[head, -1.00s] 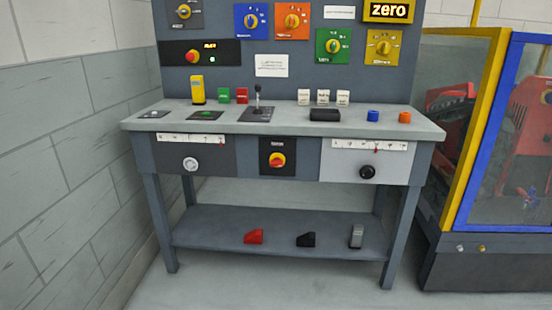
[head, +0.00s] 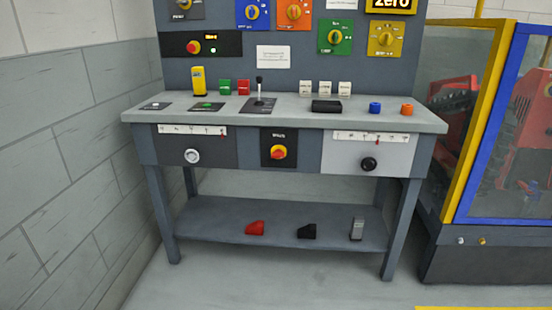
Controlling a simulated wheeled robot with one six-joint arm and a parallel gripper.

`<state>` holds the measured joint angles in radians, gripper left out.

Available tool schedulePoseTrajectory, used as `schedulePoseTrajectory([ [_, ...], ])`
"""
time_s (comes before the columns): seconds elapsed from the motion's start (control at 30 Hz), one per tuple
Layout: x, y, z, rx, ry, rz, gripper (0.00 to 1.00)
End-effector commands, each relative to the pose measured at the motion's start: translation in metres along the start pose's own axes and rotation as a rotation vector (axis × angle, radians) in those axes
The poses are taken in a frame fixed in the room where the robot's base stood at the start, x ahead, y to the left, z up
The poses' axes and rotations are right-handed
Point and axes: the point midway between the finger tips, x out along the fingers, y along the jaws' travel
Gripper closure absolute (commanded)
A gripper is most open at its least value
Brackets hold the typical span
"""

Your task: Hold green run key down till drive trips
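A grey bench (head: 290,107) with an upright control panel (head: 355,88) stands ahead of me. A small round green button (head: 207,106) sits on a dark plate on the bench top, left of a black lever (head: 259,90). A black strip on the panel holds a red knob (head: 194,48) on yellow and a small lit green dot (head: 212,50). My gripper is not in view.
A brick wall (head: 70,130) is close on the left. A glazed enclosure (head: 500,150) stands right. The floor in front is clear.

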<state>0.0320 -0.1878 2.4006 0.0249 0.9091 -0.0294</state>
Motion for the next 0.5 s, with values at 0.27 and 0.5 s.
schedulePoseTrajectory([
  [0.27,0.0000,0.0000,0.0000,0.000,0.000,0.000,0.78],
  [0.5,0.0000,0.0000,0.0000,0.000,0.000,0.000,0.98],
])
